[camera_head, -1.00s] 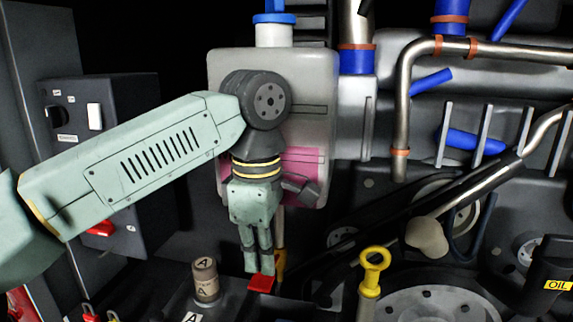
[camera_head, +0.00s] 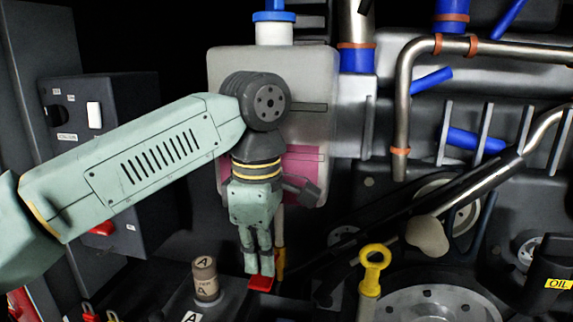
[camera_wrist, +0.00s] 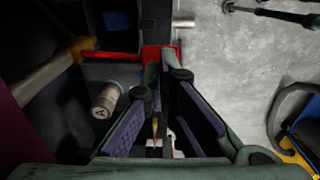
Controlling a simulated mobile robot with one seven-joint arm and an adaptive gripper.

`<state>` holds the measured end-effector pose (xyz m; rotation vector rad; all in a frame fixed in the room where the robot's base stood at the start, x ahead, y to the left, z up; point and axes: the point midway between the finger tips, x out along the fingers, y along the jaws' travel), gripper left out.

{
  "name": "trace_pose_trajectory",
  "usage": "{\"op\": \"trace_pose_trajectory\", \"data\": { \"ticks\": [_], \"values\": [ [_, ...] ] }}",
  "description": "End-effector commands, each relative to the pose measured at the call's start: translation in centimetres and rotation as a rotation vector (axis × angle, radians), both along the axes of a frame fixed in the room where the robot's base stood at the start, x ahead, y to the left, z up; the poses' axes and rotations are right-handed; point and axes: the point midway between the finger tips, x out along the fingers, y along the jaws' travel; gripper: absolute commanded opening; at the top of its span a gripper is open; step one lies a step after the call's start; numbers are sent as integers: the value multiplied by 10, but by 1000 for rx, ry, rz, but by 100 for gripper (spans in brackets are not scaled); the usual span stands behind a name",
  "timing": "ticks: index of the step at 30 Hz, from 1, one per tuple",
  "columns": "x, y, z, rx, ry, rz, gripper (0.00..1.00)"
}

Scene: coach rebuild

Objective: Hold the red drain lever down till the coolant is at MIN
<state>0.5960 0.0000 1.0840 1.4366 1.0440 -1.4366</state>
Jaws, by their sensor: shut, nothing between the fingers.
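The coolant tank (camera_head: 225,120) is pale and translucent, with pink coolant (camera_head: 305,165) in its lower part. Two dark level lines show on its right side. The pink surface looks a little above the lower line, though my arm hides part of it. The red drain lever (camera_head: 260,284) is low in the picture, just under my fingertips. My gripper (camera_head: 258,268) points down, shut and empty, with its tips at the lever. I cannot tell how hard they press. In the wrist view a red part (camera_wrist: 160,52) shows beyond my fingers (camera_wrist: 165,85).
A tan cylinder marked A (camera_head: 205,280) stands left of the lever. A yellow ring handle (camera_head: 372,270) is to the right, and a yellow fitting (camera_head: 280,265) is close behind my fingers. A dark switch box (camera_head: 100,160) stands left. Pipes and hoses fill the right side.

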Motion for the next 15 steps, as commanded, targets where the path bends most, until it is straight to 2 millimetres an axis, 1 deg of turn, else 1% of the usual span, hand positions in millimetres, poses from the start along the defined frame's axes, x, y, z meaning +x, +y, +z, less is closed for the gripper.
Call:
{"op": "trace_pose_trajectory", "data": {
  "ticks": [15],
  "values": [
    [0,0,-17,0,0,0,0]
  ]
}}
